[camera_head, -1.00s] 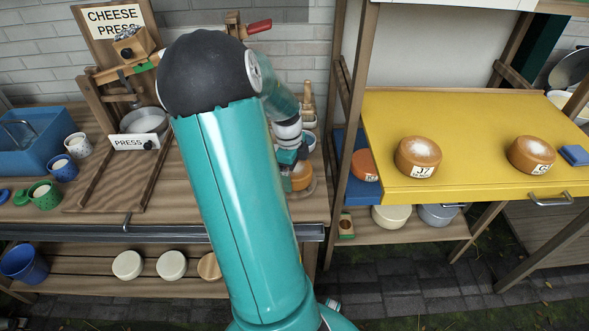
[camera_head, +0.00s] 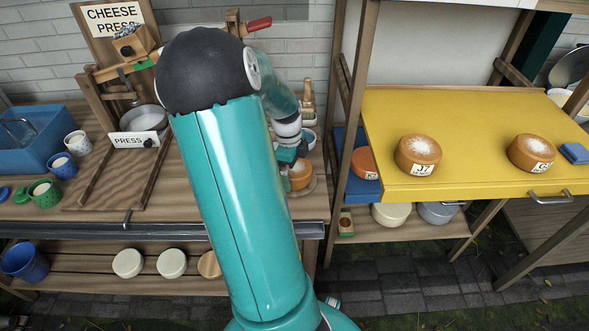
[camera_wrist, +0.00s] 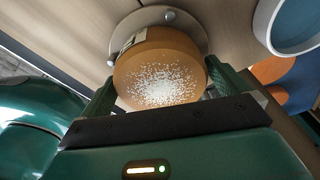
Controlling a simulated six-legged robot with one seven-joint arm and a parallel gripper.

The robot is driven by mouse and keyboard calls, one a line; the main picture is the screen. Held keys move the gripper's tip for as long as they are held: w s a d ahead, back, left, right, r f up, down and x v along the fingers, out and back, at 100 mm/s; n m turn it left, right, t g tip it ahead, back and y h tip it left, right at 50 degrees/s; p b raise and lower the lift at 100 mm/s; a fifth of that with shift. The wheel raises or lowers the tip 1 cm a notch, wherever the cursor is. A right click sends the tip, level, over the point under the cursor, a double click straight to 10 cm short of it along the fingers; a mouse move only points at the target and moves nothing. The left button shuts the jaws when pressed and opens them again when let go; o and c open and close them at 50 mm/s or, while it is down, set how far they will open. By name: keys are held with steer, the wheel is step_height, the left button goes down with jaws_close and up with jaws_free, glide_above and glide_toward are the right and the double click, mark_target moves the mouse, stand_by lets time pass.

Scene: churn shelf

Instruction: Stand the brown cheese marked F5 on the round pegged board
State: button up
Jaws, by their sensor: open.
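A brown cheese (camera_wrist: 160,70) with a pale speckled patch sits on the round pegged board (camera_wrist: 197,30), whose pale rim and metal pegs show past it in the wrist view. Its side label is too small to read. My gripper (camera_wrist: 162,88) is open, with one green finger on each side of the cheese; whether the fingers touch it I cannot tell. In the head view the cheese (camera_head: 300,178) is partly hidden by my arm, and the board (camera_head: 307,188) shows beside it on the wooden bench.
A yellow shelf (camera_head: 470,125) at right bears two brown cheeses (camera_head: 418,153) (camera_head: 531,152). An orange cheese (camera_head: 363,162) lies on a blue surface beside the bench. The cheese press (camera_head: 145,118) and several cups stand at left. A bowl (camera_wrist: 295,25) is near my gripper.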

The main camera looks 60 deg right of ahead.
step_height(320, 180, up, 13)
steer(key=w, duration=0.1)
steer(key=shift+w, duration=0.25)
steer(key=shift+s+r, duration=0.1)
